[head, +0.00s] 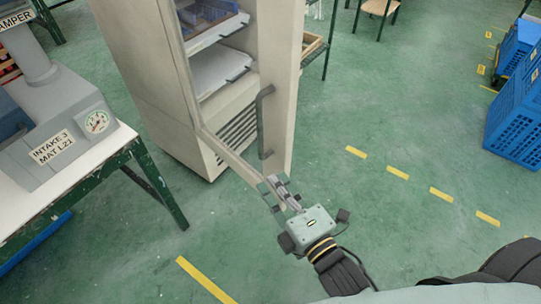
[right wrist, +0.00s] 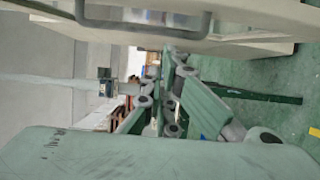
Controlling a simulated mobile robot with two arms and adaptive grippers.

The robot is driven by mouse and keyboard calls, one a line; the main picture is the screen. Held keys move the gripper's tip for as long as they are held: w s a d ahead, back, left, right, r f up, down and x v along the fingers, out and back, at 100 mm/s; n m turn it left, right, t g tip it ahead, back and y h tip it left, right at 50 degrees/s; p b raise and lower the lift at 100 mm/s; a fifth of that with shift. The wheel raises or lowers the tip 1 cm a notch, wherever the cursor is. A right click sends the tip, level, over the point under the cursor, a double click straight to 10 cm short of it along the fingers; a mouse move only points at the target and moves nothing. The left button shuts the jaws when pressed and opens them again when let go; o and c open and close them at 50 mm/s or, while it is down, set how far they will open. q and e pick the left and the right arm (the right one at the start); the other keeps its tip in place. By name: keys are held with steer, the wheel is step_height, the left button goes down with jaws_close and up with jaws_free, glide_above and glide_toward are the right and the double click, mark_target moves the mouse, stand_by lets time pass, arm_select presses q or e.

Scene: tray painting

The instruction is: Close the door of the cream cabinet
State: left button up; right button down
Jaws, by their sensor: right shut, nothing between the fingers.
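The cream cabinet (head: 138,75) stands at the upper middle of the head view. Its door (head: 283,85) is open, swung out toward me, and carries a grey bar handle (head: 263,120). Trays on shelves show inside the cabinet. My right gripper (head: 272,187) is shut and empty at the foot of the door, below the handle. I cannot tell whether it touches the door. In the right wrist view the handle (right wrist: 150,28) crosses the top, apart from the gripper fingers (right wrist: 172,95). My left gripper is not in view.
A table (head: 60,195) with a grey machine (head: 62,125) stands at the left. Blue crates (head: 515,125) stand at the far right. A stool (head: 380,8) is at the back. Green floor with yellow dashes is clear right of the door.

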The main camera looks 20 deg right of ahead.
steer(key=b, duration=0.2)
glide_toward(261, 145)
steer(key=w+a, duration=0.4)
steer(key=w, duration=0.1)
steer(key=shift+w+d, duration=0.35)
steer(key=shift+d, duration=0.25)
steer(key=shift+w+d, duration=0.35)
steer(key=shift+d, duration=0.2)
steer(key=shift+w+d+r, duration=0.15)
steer(key=shift+w+d, duration=0.05)
steer(key=shift+d, duration=0.15)
steer(key=shift+d, duration=0.2)
